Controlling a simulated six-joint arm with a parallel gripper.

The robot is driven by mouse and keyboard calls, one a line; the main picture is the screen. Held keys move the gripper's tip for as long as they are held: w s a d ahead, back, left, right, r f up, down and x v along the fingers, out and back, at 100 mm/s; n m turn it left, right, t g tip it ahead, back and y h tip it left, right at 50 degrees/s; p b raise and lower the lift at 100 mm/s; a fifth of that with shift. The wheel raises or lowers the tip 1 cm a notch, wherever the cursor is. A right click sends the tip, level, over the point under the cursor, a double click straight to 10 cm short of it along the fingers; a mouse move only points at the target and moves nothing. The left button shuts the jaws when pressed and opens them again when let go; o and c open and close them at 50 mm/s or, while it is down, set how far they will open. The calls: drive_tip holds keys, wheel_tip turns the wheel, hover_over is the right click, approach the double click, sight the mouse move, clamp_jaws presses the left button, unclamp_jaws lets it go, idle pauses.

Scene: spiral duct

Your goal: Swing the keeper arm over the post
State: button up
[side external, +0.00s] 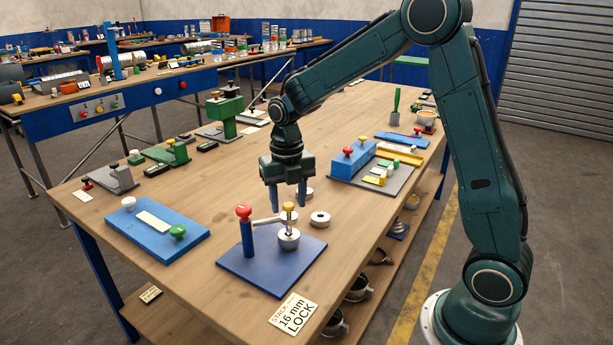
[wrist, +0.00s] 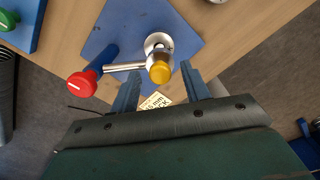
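The keeper arm (wrist: 124,66) is a silver bar reaching from a blue upright with a red knob (side external: 244,212) to a yellow knob (side external: 289,207). The upright stands on a blue base plate (side external: 250,271). Metal rings (side external: 289,241) are stacked below the yellow knob; the post is mostly hidden there. In the wrist view the yellow knob (wrist: 160,73) overlaps the stack (wrist: 158,42), and I cannot tell whether the bar is fully over the post. My gripper (side external: 287,205) is open and empty, fingers pointing down. In the wrist view the knob shows between its fingers (wrist: 160,75), with no contact visible.
Loose rings (side external: 320,219) lie behind the plate. A "16 mm LOCK" card (side external: 295,314) lies at its front corner. A blue tray (side external: 153,229) is at left, a blue block fixture (side external: 350,161) at back right. Wood between them is mostly clear.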

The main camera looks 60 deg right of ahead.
drive_tip(key=shift+r, duration=0.15)
wheel_tip(320, 180, up, 14)
drive_tip(key=shift+f, duration=0.2)
idle(0.6)
idle(0.4)
drive_tip(key=s+a+m+t, duration=0.2)
drive_tip(key=s+m, duration=1)
drive_tip(key=m, duration=0.2)
drive_tip(key=s+a+m+t, duration=0.2)
drive_tip(key=s+m+t, duration=0.1)
drive_tip(key=s+m, duration=0.8)
drive_tip(key=shift+s+a+f+m+t, duration=0.35)
drive_tip(key=shift+f+m, duration=0.1)
drive_tip(key=shift+m, duration=1.55)
